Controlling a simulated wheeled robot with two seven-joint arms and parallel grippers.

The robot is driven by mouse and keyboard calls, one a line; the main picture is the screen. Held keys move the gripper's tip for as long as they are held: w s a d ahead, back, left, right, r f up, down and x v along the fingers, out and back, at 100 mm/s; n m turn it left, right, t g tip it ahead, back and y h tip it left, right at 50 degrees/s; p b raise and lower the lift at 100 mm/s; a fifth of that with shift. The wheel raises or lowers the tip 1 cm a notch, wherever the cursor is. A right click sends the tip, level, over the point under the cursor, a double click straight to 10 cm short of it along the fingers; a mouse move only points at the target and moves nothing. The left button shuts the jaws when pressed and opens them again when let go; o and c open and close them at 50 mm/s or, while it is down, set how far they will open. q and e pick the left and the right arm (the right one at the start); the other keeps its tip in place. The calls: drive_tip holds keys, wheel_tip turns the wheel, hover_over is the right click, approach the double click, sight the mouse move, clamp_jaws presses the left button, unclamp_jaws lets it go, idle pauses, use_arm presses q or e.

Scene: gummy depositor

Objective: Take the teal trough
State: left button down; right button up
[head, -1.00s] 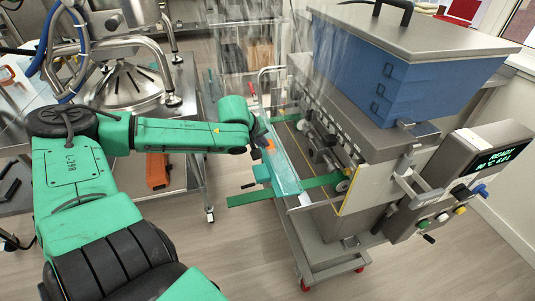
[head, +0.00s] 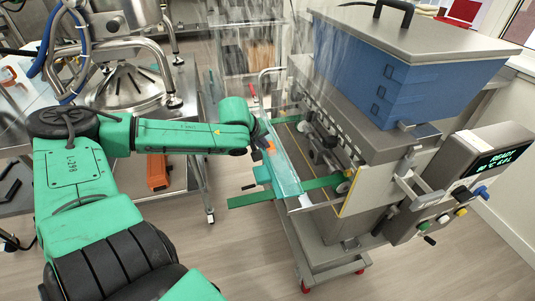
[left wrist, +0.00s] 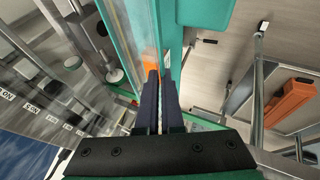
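The teal trough (head: 285,172) is a long, narrow piece lying along the near side of the depositor machine, above a green cross bar. An orange mark shows on its near wall. My left gripper (head: 265,141) reaches it from the left, at that mark; its fingertips are small and partly hidden in the head view. In the left wrist view the two dark fingers of my left gripper (left wrist: 160,75) stand close together on either side of the wall of the trough (left wrist: 142,25), beside the orange mark. They look shut on the wall. My right gripper is not in view.
The depositor (head: 370,150) with its blue hopper (head: 400,75) stands on a wheeled cart right of the trough. Green bars (head: 250,199) stick out below the trough. A steel table with an orange object (head: 158,172) is at left. Floor between is free.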

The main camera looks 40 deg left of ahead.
use_arm(q)
wheel_tip(320, 180, up, 5)
drive_tip(key=shift+w+r+p, duration=0.15)
drive_tip(key=shift+p, duration=0.85)
wheel_tip(320, 180, up, 15)
drive_tip(key=p, duration=0.1)
idle(0.9)
